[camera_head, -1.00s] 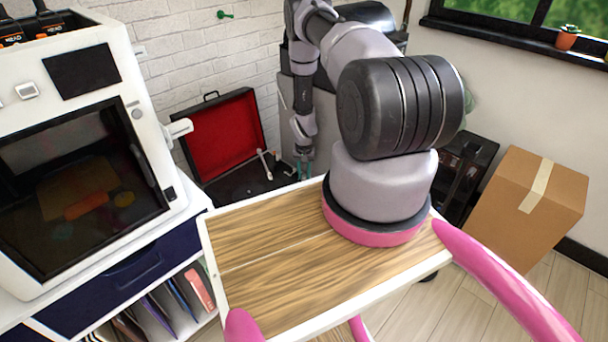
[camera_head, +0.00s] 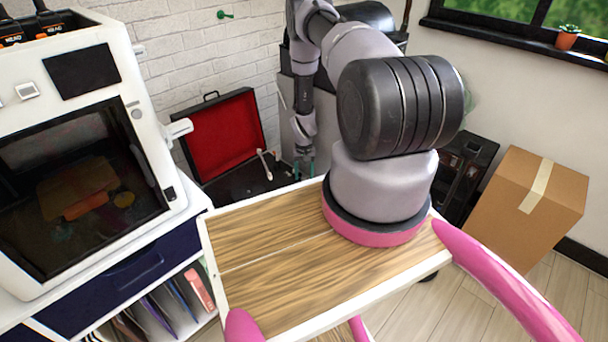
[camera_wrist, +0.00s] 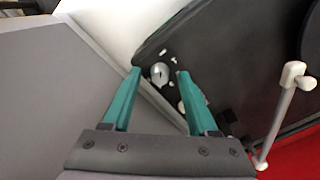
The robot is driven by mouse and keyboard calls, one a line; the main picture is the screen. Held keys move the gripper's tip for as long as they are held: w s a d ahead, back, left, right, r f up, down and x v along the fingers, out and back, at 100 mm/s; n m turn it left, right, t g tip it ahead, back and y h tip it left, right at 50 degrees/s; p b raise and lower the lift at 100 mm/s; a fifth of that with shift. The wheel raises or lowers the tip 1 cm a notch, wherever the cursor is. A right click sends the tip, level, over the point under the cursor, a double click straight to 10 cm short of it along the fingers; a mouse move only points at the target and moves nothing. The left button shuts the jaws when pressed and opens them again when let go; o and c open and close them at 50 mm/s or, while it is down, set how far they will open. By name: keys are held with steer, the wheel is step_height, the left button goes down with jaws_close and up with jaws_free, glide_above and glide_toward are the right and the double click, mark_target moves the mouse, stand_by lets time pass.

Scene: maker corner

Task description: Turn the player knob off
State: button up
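The record player is an open suitcase with a red-lined lid (camera_head: 226,132) and a black deck (camera_head: 235,184), standing behind the wooden top in the head view. The wrist view shows its dark deck (camera_wrist: 225,65) close up, with a white tonearm (camera_wrist: 285,100) at the right. A small silvery round knob (camera_wrist: 160,73) with a dark line across it sits near the deck's corner. My gripper (camera_wrist: 159,72) has teal fingers, open and apart, with the knob showing between their tips. I cannot tell whether they touch it. In the head view my gripper (camera_head: 304,168) is small at the player's right edge.
A grey surface (camera_wrist: 60,90) lies beside the deck, left in the wrist view. A white enclosed machine (camera_head: 150,150) stands on a cabinet at the left. A cardboard box (camera_head: 525,205) stands on the floor at the right. A green hook (camera_head: 225,15) is on the brick wall.

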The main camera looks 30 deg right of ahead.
step_height(320, 180, up, 11)
stand_by(0.7)
steer(key=shift+f, duration=0.1)
step_height(320, 180, up, 20)
steer(key=t, duration=0.2)
glide_above(304, 176)
steer(key=w+a, duration=0.3)
steer(key=w, duration=0.1)
steer(key=s+a+r+t, duration=0.1)
steer(key=s+a+r, duration=0.1)
steer(key=r, duration=0.7)
steer(key=s+a+r, duration=0.2)
steer(key=r, duration=0.8)
steer(key=s+a+r+t+y, duration=0.1)
steer(key=s+a+r, duration=0.2)
steer(key=s+r, duration=0.4)
steer(key=s+a+r+t, duration=0.15)
steer(key=s+r, duration=0.25)
steer(key=r, duration=0.4)
steer(key=s+a+r+t, duration=0.1)
steer(key=s+a+r, duration=0.1)
steer(key=s, duration=0.6)
steer(key=s+a+r+y, duration=0.1)
steer(key=s+r, duration=0.3)
steer(key=s, duration=0.4)
steer(key=shift+s+a+n+t, duration=0.25)
steer(key=shift+a+n+t, duration=0.1)
steer(key=shift+a, duration=0.25)
